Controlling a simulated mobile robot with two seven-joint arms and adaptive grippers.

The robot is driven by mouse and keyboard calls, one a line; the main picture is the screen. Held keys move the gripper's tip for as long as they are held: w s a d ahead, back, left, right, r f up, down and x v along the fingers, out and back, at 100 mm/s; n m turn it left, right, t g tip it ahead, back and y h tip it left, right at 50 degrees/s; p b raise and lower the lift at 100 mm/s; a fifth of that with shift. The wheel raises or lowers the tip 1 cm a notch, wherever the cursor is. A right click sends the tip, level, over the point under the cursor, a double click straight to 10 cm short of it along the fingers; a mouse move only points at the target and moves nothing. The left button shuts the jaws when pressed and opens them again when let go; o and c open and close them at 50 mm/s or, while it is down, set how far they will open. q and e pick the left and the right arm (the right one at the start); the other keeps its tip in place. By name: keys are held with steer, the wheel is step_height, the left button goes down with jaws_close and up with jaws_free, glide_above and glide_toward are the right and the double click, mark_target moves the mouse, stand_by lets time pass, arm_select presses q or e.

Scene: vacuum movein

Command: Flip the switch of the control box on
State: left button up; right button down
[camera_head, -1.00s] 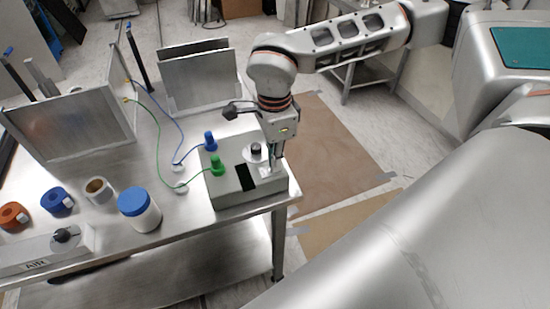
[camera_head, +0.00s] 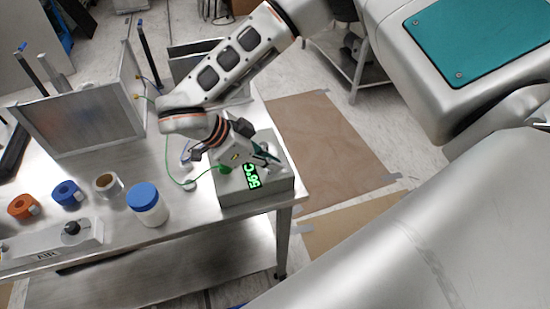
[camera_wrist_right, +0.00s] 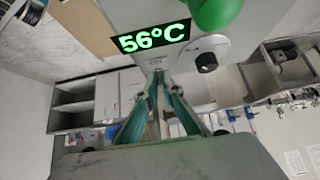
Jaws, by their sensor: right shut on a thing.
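The control box (camera_head: 255,198) is a grey box near the right front corner of the metal table. Its display (camera_head: 252,176) is lit green and reads "56°C" in the right wrist view (camera_wrist_right: 150,38). A black knob (camera_wrist_right: 207,62) sits beside the display. My right gripper (camera_head: 267,158) is over the box top. In the right wrist view its fingertips (camera_wrist_right: 158,76) are closed together at the box, below the display, at the switch. The fingertips largely hide the switch. My left gripper is not in view.
A white jar with a blue lid (camera_head: 143,196), several tape rolls and an AIR panel (camera_head: 50,252) lie to the left. A metal plate (camera_head: 85,118) stands farther back.

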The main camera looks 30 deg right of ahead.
steer(key=shift+w+a+h, duration=0.1)
steer(key=shift+a+h, duration=0.15)
steer(key=shift+h, duration=0.45)
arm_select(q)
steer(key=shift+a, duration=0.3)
arm_select(e)
steer(key=shift+f+h, duration=0.15)
steer(key=shift+h, duration=0.15)
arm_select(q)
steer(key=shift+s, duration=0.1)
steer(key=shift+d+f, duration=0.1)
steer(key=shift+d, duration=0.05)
arm_select(e)
steer(key=c, duration=2.2)
jaws_free()
steer(key=shift+a+g, duration=0.1)
steer(key=shift+g, duration=0.2)
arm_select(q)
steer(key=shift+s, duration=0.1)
arm_select(e)
steer(key=v, duration=1.2)
